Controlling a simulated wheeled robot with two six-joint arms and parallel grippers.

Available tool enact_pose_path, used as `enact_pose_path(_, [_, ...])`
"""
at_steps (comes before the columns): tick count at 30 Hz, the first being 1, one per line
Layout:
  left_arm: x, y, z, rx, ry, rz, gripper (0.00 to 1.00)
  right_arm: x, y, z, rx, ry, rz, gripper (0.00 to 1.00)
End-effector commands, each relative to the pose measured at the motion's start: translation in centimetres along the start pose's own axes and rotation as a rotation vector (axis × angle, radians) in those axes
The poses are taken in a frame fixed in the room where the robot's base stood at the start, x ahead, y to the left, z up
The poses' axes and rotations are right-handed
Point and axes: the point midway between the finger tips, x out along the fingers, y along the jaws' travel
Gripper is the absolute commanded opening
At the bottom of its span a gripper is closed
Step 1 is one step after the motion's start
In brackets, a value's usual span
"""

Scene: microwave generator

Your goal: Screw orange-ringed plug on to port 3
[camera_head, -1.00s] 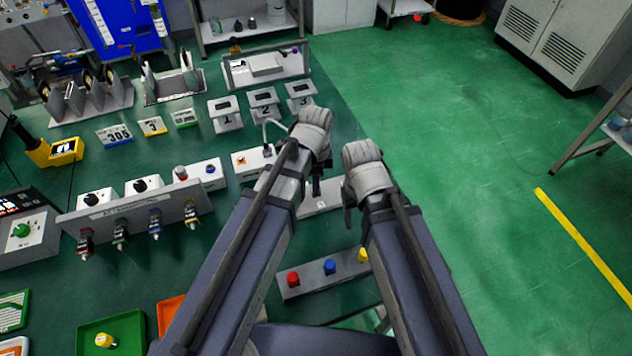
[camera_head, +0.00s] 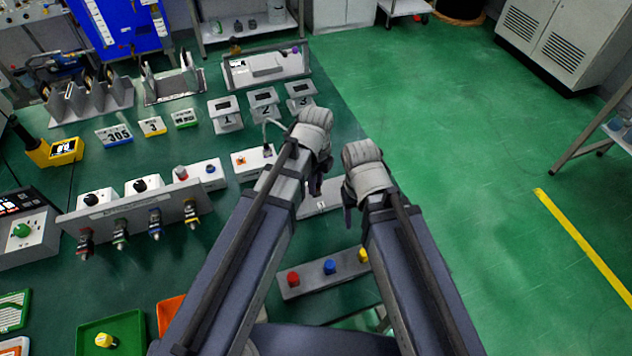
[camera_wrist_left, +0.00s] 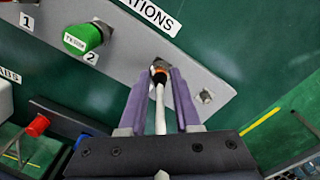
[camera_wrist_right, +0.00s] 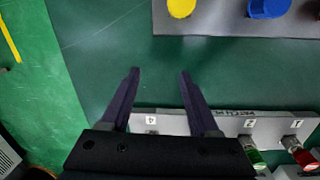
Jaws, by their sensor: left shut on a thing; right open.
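In the left wrist view, the orange-ringed plug (camera_wrist_left: 159,74) with a white cable is between the purple fingers of my left gripper (camera_wrist_left: 167,78), which is shut on it. Its tip is at the grey panel (camera_wrist_left: 130,62), between port 2 and the bare port 4 (camera_wrist_left: 205,96). Port 3 is hidden behind the plug, so I cannot tell how far it is seated. A green plug (camera_wrist_left: 82,37) sits at port 2. My left gripper also shows in the head view (camera_head: 315,188). My right gripper (camera_wrist_right: 158,74) is open and empty, near the same panel.
Red (camera_head: 293,279), blue (camera_head: 330,267) and yellow knobs stand on a bar closer to me. Numbered stands (camera_head: 264,104) are behind my left gripper. A panel with several hanging connectors (camera_head: 140,213) is at the left. Open green floor lies to the right.

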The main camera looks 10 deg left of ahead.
Motion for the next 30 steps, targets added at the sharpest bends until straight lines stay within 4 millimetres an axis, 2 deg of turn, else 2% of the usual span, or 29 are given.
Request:
enact_pose_path(11, [0.00,0.02,-0.01,0.003,0.000,0.000,0.00,0.00,0.00,0.00,0.000,0.000,0.000,0.62])
enact_pose_path(12, [0.00,0.02,-0.01,0.003,0.000,0.000,0.36,0.00,0.00,0.00,0.000,0.000,0.000,0.62])
enact_pose_path(19, [0.00,0.01,-0.01,0.002,0.000,0.000,0.62,0.00,0.00,0.00,0.000,0.000,0.000,0.62])
enact_pose_path(30, [-0.32,0.00,0.00,0.002,0.000,0.000,0.62,-0.32,0.03,0.02,0.000,0.000,0.000,0.62])
